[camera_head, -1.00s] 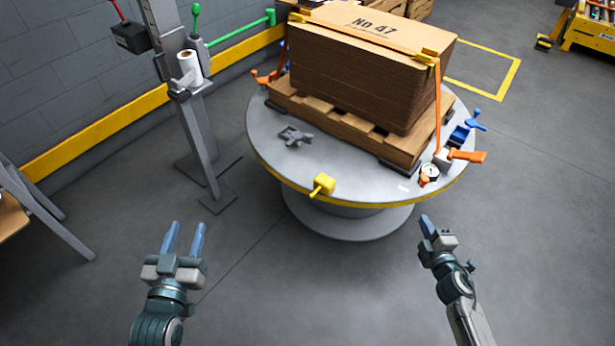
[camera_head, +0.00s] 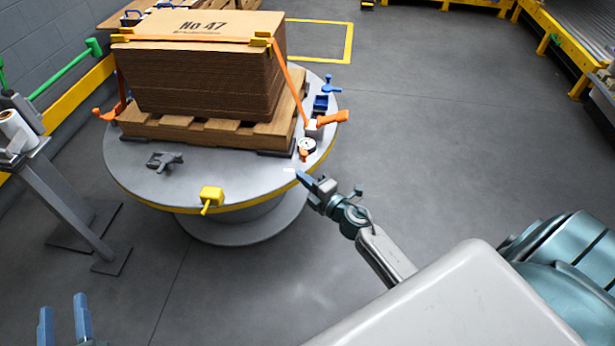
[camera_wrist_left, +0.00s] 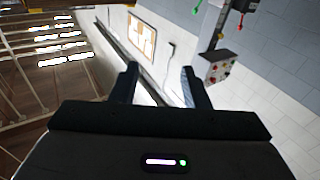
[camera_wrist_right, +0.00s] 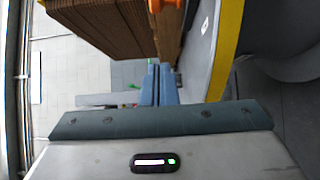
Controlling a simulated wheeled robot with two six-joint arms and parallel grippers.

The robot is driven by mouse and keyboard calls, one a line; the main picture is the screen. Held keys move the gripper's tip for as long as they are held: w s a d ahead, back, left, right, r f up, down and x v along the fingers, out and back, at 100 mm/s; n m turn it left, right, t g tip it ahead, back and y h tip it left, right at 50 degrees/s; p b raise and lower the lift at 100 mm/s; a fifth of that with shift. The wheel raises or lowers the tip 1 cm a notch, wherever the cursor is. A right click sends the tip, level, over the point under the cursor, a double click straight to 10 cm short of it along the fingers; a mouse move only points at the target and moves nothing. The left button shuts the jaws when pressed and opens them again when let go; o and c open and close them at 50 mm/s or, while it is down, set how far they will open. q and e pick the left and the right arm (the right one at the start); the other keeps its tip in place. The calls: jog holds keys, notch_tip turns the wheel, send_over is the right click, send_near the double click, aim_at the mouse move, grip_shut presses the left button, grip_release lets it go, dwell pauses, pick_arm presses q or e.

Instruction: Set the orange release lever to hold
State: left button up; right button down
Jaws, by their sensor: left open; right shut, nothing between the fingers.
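Small orange lever (camera_head: 303,154) sits by a round white gauge (camera_head: 307,145) at the right front of the round grey turntable (camera_head: 235,177). A larger orange handle (camera_head: 334,117) sticks out rightward just behind it, at the strap's lower end. I cannot tell which one is the release lever, nor read any hold mark. My right gripper (camera_head: 300,174) is shut and empty, its tips near the turntable rim just in front of the gauge, apparently apart from the small lever. It also shows in the right wrist view (camera_wrist_right: 159,68). My left gripper (camera_head: 63,303) is open and empty, low at the left.
A strapped cardboard stack (camera_head: 205,80) on a wooden pallet (camera_head: 185,129) fills the turntable's back. Blue clamp (camera_head: 322,101), yellow handle (camera_head: 211,197) and grey part (camera_head: 165,160) sit around it. A grey post (camera_head: 70,195) stands left. Floor on the right is clear.

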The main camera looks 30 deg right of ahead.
aim_at(303, 161)
jog(key=x, duration=0.7)
jog(key=shift+w, duration=0.3)
pick_arm(q)
notch_tip(303, 161, up, 6)
jog(key=t+b, duration=0.1)
jog(key=t, duration=0.2)
jog(key=shift+a+f+t, duration=0.1)
jog(key=shift+f+t, duration=0.05)
jog(key=shift+t, duration=0.15)
pick_arm(e)
jog(key=d, duration=0.2)
jog(key=s+d, duration=0.1)
jog(key=d, duration=0.1)
pick_arm(q)
jog(key=shift+r+m, duration=0.2)
jog(key=shift+m, duration=0.1)
pick_arm(e)
jog(key=shift+s+d+n+y, duration=0.1)
jog(key=shift+d+n+y, duration=0.25)
jog(key=shift+y, duration=0.25)
